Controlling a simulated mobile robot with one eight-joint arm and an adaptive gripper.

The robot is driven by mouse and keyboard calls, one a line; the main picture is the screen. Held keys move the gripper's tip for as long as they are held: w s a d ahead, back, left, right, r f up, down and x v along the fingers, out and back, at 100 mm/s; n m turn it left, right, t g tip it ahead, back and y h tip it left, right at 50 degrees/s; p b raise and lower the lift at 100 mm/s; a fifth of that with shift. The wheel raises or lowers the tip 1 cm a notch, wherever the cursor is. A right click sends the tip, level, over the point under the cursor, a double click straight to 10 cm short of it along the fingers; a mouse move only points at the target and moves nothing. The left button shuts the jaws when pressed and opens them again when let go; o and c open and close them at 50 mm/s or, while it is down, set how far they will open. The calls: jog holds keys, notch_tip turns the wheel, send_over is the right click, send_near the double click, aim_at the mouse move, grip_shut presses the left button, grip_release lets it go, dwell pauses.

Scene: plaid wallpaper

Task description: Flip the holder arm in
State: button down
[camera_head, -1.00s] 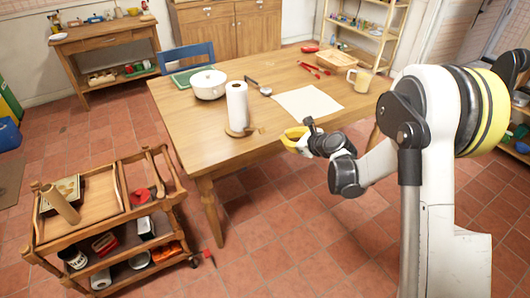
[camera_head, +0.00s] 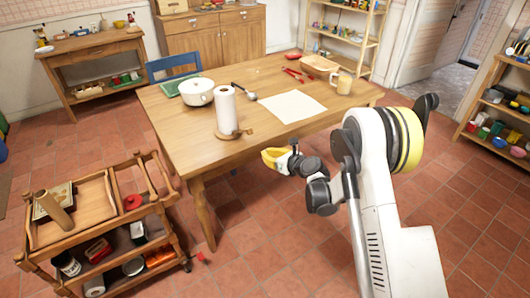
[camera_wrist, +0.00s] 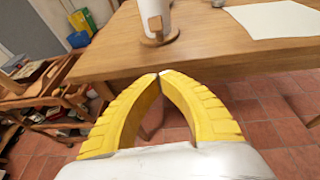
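A white paper towel roll (camera_head: 226,108) stands upright on a round wooden holder base (camera_head: 222,136) near the table's front edge. In the wrist view a wooden piece of the holder, seemingly that arm (camera_wrist: 155,25), shows in front of the roll (camera_wrist: 185,18). My yellow gripper (camera_head: 268,156) is in front of the table edge, to the right of the holder and apart from it. Its fingertips meet in the wrist view (camera_wrist: 160,75), with nothing between them.
The wooden table (camera_head: 180,125) also bears a white pot (camera_head: 197,93), a ladle (camera_head: 243,87), a paper sheet (camera_head: 292,106) and a mug (camera_head: 344,84). A wooden trolley (camera_head: 85,222) stands at the left. The tiled floor before the table is clear.

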jog(key=w+a+b, duration=0.4)
jog(key=w+a, duration=0.2)
jog(key=w, duration=0.1)
jog(key=shift+w+r, duration=0.2)
jog(key=shift+r, duration=0.1)
jog(key=shift+d+r, duration=0.1)
jog(key=shift+d, duration=0.05)
